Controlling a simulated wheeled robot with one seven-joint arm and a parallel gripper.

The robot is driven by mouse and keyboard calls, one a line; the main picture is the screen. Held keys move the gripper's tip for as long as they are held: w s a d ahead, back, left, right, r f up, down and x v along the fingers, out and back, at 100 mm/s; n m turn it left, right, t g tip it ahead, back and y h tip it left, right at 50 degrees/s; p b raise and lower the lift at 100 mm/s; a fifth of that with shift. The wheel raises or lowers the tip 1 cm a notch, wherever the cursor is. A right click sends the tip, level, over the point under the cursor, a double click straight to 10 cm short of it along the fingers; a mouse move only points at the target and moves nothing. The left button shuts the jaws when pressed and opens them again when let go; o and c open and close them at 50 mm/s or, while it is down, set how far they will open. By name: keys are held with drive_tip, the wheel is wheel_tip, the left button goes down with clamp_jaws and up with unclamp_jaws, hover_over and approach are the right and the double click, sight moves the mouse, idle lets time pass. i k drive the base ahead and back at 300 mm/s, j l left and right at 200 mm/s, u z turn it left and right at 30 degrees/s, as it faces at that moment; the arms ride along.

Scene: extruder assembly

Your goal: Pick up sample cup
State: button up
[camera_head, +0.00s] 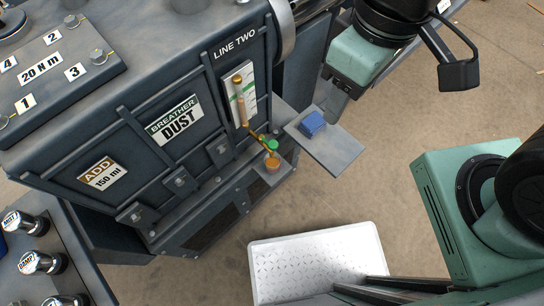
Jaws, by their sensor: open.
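A small orange-brown cup (272,163), which looks like the sample cup, stands upright on a small ledge at the machine's lower right corner. A green piece (270,146) and a thin orange-brown spout are just above it; I cannot tell whether they touch the cup. My gripper (333,104) is up and to the right of the cup, apart from it. It is open, over or beside the far edge of a grey side shelf; its fingertips are small and partly hidden. I see nothing held in it.
A blue block (312,124) lies on the grey side shelf (338,152), close to my gripper. A sight gauge (241,92) is on the machine wall above the cup. A white textured step (315,262) stands below. Bare floor lies to the right of the shelf.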

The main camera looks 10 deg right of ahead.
sight(273, 165)
drive_tip(key=k+j, duration=0.15)
drive_tip(key=j, duration=0.2)
drive_tip(key=k+j, duration=0.15)
drive_tip(key=j, duration=0.2)
drive_tip(key=k+j, duration=0.15)
drive_tip(key=j, duration=0.2)
drive_tip(key=k+j+z, duration=0.1)
drive_tip(key=j, duration=0.25)
drive_tip(key=k+j, duration=0.15)
drive_tip(key=j, duration=0.2)
drive_tip(key=k+j, duration=0.15)
drive_tip(key=j, duration=0.2)
